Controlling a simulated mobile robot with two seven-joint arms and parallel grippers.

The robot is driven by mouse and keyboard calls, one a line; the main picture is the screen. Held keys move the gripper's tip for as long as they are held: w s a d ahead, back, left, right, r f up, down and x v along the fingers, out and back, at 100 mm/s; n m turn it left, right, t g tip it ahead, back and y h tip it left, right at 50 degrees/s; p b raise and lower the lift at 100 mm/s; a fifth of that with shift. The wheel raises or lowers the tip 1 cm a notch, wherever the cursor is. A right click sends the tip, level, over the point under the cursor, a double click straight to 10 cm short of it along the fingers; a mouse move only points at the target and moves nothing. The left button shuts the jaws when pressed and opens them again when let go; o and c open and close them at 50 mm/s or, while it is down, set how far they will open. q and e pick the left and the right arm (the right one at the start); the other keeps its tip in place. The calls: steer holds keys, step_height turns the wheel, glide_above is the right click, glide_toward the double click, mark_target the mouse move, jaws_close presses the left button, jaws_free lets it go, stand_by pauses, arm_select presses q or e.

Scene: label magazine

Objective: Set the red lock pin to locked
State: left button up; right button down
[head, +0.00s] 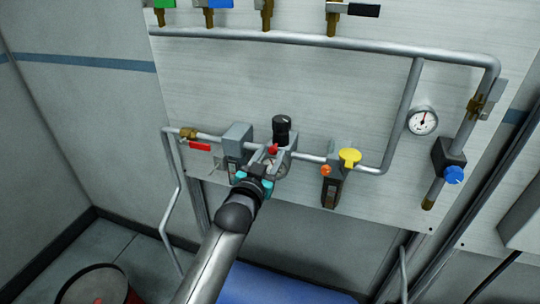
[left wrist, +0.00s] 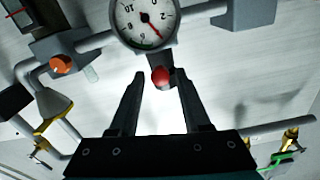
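The red lock pin (head: 272,149) shows as a small red knob on the regulator under a black knob (head: 282,127), in the middle of the wall panel. In the left wrist view its round red head (left wrist: 160,76) stands between my fingertips, with a gap visible on both sides. My left gripper (head: 266,157) is open and reaches up to the regulator; it also shows in the left wrist view (left wrist: 161,80). The pin's shaft and seat are hidden, so I cannot tell its position. My right gripper is not in view.
A pressure gauge (left wrist: 146,20) sits close by the pin. A grey filter block (head: 237,140) is to the left, a unit with an orange knob (head: 326,170) and yellow cap (head: 349,157) to the right. Pipes (head: 310,158) run along the panel. The space in front looks clear.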

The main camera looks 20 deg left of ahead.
arm_select(q)
jaws_close()
stand_by(1.1)
